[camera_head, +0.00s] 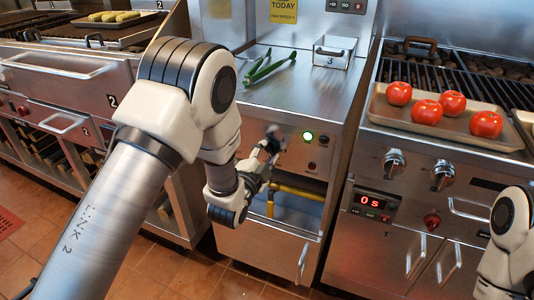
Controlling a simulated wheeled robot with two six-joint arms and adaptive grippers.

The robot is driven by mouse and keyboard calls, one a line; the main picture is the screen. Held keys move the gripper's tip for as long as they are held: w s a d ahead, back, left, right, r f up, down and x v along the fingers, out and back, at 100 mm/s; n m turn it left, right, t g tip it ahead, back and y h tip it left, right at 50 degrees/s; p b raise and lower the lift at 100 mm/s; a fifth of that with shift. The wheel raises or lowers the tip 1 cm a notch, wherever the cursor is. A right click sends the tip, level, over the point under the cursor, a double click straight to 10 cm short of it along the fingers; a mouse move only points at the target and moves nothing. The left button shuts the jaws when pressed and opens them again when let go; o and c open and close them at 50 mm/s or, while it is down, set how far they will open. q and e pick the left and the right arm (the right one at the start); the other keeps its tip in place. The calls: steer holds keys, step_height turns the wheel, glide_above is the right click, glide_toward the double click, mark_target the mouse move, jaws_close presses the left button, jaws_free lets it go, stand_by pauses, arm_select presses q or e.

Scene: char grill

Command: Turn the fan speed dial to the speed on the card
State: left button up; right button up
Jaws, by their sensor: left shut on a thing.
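The yellow card (283,11) is on the back wall above the middle counter. It reads "TODAY" with a fan speed line below, whose number is too small for me to read surely.
A tray (449,130) with several tomatoes sits on the right grill. Below it are knobs and a red "0 s" display (372,201). A yellow bar (298,191) lies below the panel.

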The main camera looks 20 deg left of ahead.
stand_by(0.4)
arm_select(q)
steer(key=o, duration=1.2)
steer(key=shift+c, duration=0.2)
steer(key=s, duration=1.2)
steer(key=shift+a, duration=0.45)
